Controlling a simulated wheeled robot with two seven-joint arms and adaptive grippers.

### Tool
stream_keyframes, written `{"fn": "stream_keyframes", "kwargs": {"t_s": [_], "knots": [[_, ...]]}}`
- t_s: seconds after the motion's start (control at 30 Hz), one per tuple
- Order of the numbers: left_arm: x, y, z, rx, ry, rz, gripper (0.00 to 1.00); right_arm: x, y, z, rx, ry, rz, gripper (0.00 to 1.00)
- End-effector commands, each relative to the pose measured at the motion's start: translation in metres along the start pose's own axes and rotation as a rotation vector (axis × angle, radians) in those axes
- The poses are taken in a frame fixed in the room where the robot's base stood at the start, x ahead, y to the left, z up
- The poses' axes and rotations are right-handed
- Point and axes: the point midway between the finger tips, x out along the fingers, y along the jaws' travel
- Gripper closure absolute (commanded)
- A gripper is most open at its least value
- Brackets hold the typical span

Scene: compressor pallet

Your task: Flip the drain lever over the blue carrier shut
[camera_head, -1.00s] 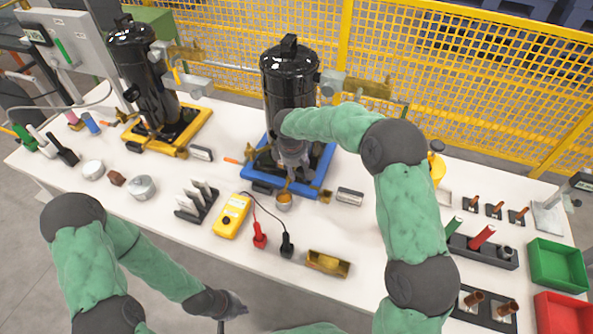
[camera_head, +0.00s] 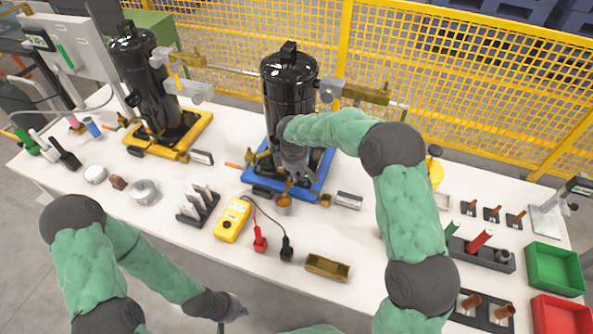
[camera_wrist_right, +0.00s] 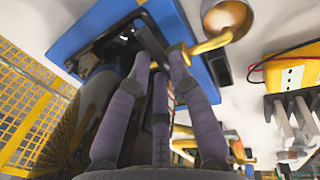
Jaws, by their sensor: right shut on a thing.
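The blue carrier (camera_head: 317,188) stands mid-table under a black compressor tank (camera_head: 288,82). My right gripper (camera_head: 291,179) is low at the front of the tank, over the carrier. In the right wrist view its fingers (camera_wrist_right: 162,57) are shut on the brass drain lever (camera_wrist_right: 207,45), whose outer part runs toward a round metal cup (camera_wrist_right: 228,17). The cup also shows at the carrier's front edge in the head view (camera_head: 284,202). The gripped part of the lever is hidden by the fingers. My left gripper (camera_head: 236,307) hangs at the front, apart from everything; its jaw opening is unclear.
A second black tank (camera_head: 147,80) stands in a yellow carrier (camera_head: 178,152) at left. A yellow meter (camera_head: 232,220) with leads, a slotted rack (camera_head: 197,208) and a small brass tray (camera_head: 327,267) lie in front. Green (camera_head: 555,266) and red bins are at right. A yellow fence is behind.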

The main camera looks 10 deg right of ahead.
Motion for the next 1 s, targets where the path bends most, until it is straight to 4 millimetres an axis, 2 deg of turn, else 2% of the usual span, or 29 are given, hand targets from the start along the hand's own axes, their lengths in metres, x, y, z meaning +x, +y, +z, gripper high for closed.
{"fn": "stream_keyframes", "kwargs": {"t_s": [0.27,0.3,0.37,0.4,0.77,0.87,1.0], "knots": [[0.000,0.000,0.000,0.000,0.000,0.000,1.00,0.000,0.000,0.000,-0.009,0.002,0.001,1.00],[0.000,0.000,0.000,0.000,0.000,0.000,1.00,0.000,0.000,0.000,-0.009,0.002,0.001,0.74],[0.000,0.000,0.000,0.000,0.000,0.000,1.00,0.000,0.000,0.000,-0.008,0.002,0.001,0.57],[0.000,0.000,0.000,0.000,0.000,0.000,1.00,0.000,0.000,0.000,-0.008,0.002,0.001,0.55],[0.000,0.000,0.000,0.000,0.000,0.000,1.00,-0.003,0.001,0.000,-0.007,0.002,0.002,0.55],[0.000,0.000,0.000,0.000,0.000,0.000,1.00,-0.012,0.001,-0.001,-0.006,0.004,0.003,0.55],[0.000,0.000,0.000,0.000,0.000,0.000,1.00,-0.036,0.001,-0.001,-0.008,0.005,0.004,0.55]]}}
